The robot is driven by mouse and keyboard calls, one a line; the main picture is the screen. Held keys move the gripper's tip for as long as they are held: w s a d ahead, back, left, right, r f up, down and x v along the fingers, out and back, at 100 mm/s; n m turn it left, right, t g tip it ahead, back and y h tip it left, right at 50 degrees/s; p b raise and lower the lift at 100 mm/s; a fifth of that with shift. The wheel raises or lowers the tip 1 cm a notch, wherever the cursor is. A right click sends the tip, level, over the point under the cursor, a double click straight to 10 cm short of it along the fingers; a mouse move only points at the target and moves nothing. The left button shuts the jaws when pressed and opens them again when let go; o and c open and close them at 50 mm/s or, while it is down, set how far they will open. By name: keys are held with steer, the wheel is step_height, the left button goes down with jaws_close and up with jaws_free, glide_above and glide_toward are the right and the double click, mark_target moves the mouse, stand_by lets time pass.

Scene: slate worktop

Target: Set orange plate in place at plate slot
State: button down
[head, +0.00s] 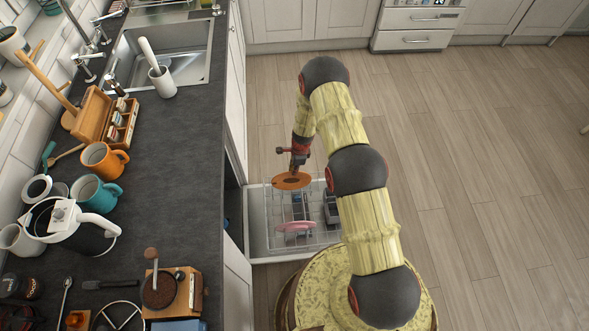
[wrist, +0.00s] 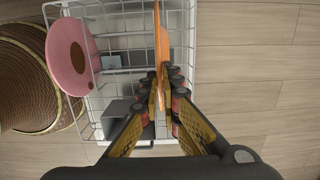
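The orange plate (head: 291,180) is at the far end of the white wire rack, below my gripper (head: 299,155). In the wrist view the orange plate (wrist: 162,50) shows nearly edge-on between the fingertips of my gripper (wrist: 164,88), which are closed on its rim. The wire rack (wrist: 118,8) sits in a pulled-out drawer (head: 258,238) under the worktop. I cannot tell whether the plate's lower edge touches the rack. A pink plate (head: 296,226) stands in the nearer part of the rack and also shows in the wrist view (wrist: 70,62).
Grey items (head: 331,207) lie in the rack's right side. The worktop (head: 185,140) on the left holds mugs, a kettle and a coffee grinder. Open wooden floor (head: 470,170) lies to the right. My round base is close to the drawer.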

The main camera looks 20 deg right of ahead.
step_height(320, 180, down, 8)
steer(key=b, duration=0.5)
steer(key=shift+r, duration=0.15)
steer(key=c, duration=2)
jaws_free()
steer(key=shift+o, duration=0.2)
steer(key=r, duration=0.4)
steer(key=d+r, duration=0.1)
steer(key=r, duration=0.6)
steer(key=shift+s+d+r, duration=0.2)
steer(key=shift+r, duration=0.2)
